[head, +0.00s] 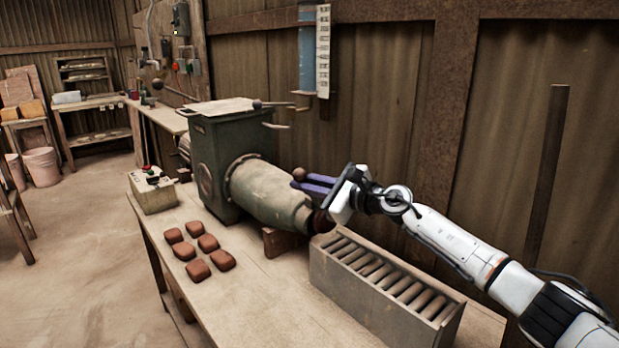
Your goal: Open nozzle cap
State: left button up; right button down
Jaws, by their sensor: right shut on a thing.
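The green press (218,150) stands on the wooden table, and its pale barrel (268,192) points toward the right. A dark nozzle end (320,223) shows at the barrel's tip, partly behind my right gripper. My right gripper (300,182) reaches in from the right, above the barrel's end, with its purple fingers pointing left. It is shut on a small brown ball-like knob (299,174) at the fingertips. I cannot tell how far the cap is open, as the gripper hides part of it. My left gripper is not in view.
A grey slotted rack (360,305) with several rollers stands just below the nozzle. Several reddish clay tiles (188,251) lie left of the barrel. A control box (153,192) sits at the table's left edge. The table front (260,310) is clear; a corrugated wall stands behind.

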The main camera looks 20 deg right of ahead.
jog(key=shift+s+a+r+n, duration=0.1)
jog(key=shift+a+r+n, duration=0.1)
jog(key=shift+a+n, duration=0.2)
jog(key=c, duration=1.8)
grip_release()
jog(key=shift+c, duration=0.2)
jog(key=shift+o, duration=0.2)
jog(key=shift+a+f, duration=0.1)
jog(key=shift+f, duration=0.1)
jog(key=v, duration=1)
jog(key=shift+s+p, duration=0.2)
jog(key=shift+p, duration=0.15)
